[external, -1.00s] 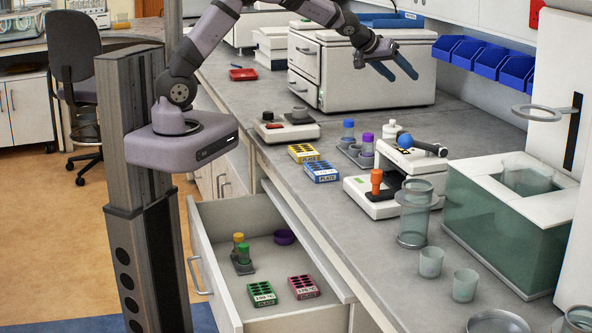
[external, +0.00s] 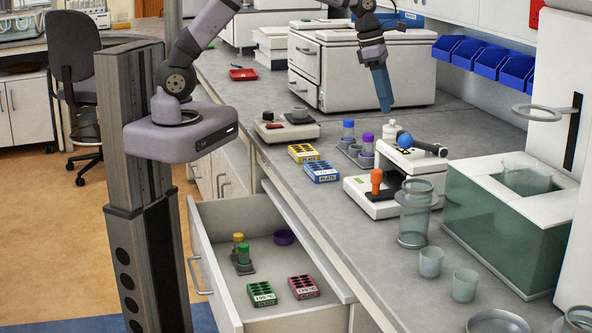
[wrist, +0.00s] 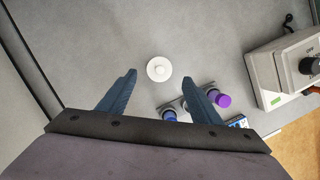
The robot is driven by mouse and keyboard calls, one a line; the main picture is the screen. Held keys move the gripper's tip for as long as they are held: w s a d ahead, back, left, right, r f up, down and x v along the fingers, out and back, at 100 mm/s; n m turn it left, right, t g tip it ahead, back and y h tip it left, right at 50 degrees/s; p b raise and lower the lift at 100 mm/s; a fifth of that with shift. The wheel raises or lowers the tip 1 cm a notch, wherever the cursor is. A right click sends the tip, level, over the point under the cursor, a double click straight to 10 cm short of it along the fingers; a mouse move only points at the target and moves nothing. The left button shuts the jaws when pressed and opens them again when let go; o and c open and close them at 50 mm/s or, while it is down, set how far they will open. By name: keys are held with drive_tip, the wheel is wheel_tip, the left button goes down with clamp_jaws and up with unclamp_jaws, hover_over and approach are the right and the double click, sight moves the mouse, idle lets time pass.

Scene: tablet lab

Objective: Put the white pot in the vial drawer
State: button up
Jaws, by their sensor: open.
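The small white pot (external: 389,129) stands on the grey bench beside a rack with blue-capped and purple-capped vials. In the wrist view the round white pot (wrist: 159,69) shows from above, lined up between the fingertips. My gripper (external: 384,106) points down over the bench, open and empty, apart from the pot and above it. The vial drawer (external: 222,247) is pulled open below the bench front.
The vial rack (external: 357,152) is close to the pot. A white device with a black handle (external: 405,155) stands in front of it.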

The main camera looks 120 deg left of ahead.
sight(392, 120)
drive_tip(key=shift+p+x, duration=1.35)
drive_tip(key=shift+x, duration=2.3)
drive_tip(key=c, duration=1)
drive_tip(key=shift+c, duration=0.3)
drive_tip(key=shift+r, duration=0.1)
wheel_tip(392, 120, up, 10)
drive_tip(key=shift+f+b, duration=0.1)
drive_tip(key=shift+b, duration=0.9)
